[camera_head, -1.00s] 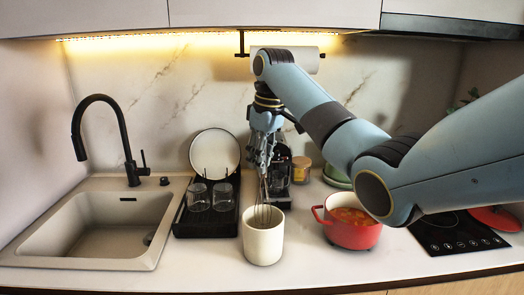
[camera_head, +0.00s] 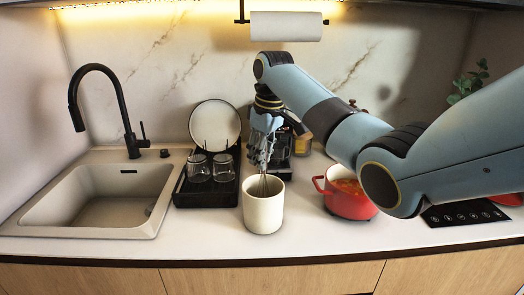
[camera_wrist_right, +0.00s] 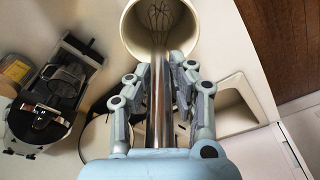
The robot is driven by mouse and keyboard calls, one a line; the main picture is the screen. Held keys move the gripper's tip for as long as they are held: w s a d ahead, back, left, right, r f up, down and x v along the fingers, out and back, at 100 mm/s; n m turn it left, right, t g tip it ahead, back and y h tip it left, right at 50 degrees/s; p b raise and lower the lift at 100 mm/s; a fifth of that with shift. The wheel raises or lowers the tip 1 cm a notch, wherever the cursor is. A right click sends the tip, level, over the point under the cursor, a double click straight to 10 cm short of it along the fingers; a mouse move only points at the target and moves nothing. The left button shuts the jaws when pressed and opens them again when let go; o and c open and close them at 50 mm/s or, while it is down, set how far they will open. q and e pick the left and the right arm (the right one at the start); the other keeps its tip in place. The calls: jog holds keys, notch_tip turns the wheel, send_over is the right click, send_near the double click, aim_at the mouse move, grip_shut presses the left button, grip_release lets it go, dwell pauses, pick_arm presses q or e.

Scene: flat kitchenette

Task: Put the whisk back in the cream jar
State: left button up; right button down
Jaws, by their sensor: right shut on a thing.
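My right gripper (camera_head: 262,158) is shut on the whisk's metal handle (camera_wrist_right: 160,105), above the jar, with fingers on both sides. How deep the wires reach is hidden by the jar wall. My left gripper is not in view.
A black dish rack (camera_head: 207,190) with glasses and a plate stands left of the jar, near the sink (camera_head: 100,200). A red pot (camera_head: 350,202) is to the right, before the hob (camera_head: 465,213). A coffee machine (camera_head: 283,158) stands behind. The counter's front edge is close.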

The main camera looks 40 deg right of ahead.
jog(key=shift+f, duration=0.1)
jog(key=c, duration=1.1)
grip_release()
jog(key=r, duration=0.5)
jog(key=s+r, duration=0.1)
jog(key=r, duration=0.1)
jog(key=shift+d+r, duration=0.15)
jog(key=shift+r, duration=0.1)
